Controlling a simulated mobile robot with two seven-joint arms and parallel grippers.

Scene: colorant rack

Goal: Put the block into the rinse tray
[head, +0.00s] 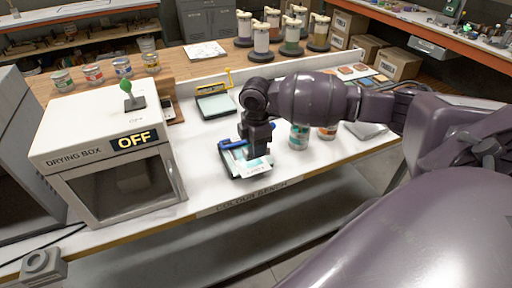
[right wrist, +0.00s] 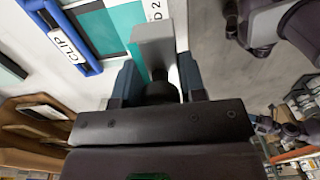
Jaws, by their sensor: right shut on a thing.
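My right gripper (head: 258,152) is over a board with a blue clip (head: 232,145) on the white bench. In the right wrist view, its two fingers (right wrist: 158,84) are shut on the black grip of a grey block (right wrist: 154,46). The block overlaps a white and teal card beside the blue clip (right wrist: 62,40) in that view; I cannot tell whether it touches the card. In the head view the gripper mostly hides the block. A shallow grey tray (head: 366,130) lies at the bench's right; I cannot confirm it is the rinse tray. My left gripper is not in view.
A drying box (head: 105,150) marked OFF stands at the left. A second board with a yellow clip (head: 214,104) lies behind the gripper. A teal-labelled can (head: 299,137) and an orange-labelled can (head: 327,132) stand right of the gripper. Several canisters (head: 291,38) stand at the back.

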